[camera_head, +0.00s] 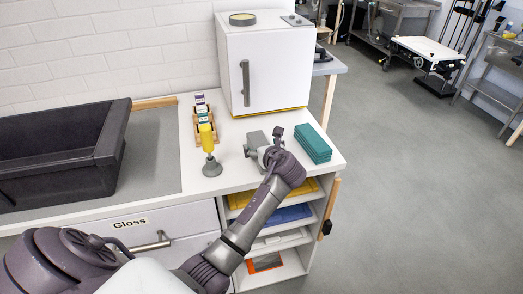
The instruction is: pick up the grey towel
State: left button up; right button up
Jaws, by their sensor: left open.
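A small grey folded thing that looks like the grey towel (256,139) lies on the white counter (226,177), left of a teal stack. My left gripper (266,146) is open just in front of it and to its right, with its fingers over or beside the near edge of the grey thing. The gripper and wrist hide part of that edge. I cannot tell whether the fingers touch it. My right gripper is out of view.
The teal stack (312,143) stands close right of the gripper. A yellow-and-grey tool (208,148) and a wooden rack of small bottles (202,113) are to the left. A white cabinet (268,75) stands behind. A dark sink (60,155) is far left.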

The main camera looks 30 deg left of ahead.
pick_arm(q)
jog(key=shift+w+a+f, duration=0.1)
jog(key=shift+w, duration=0.05)
jog(key=c, duration=1.3)
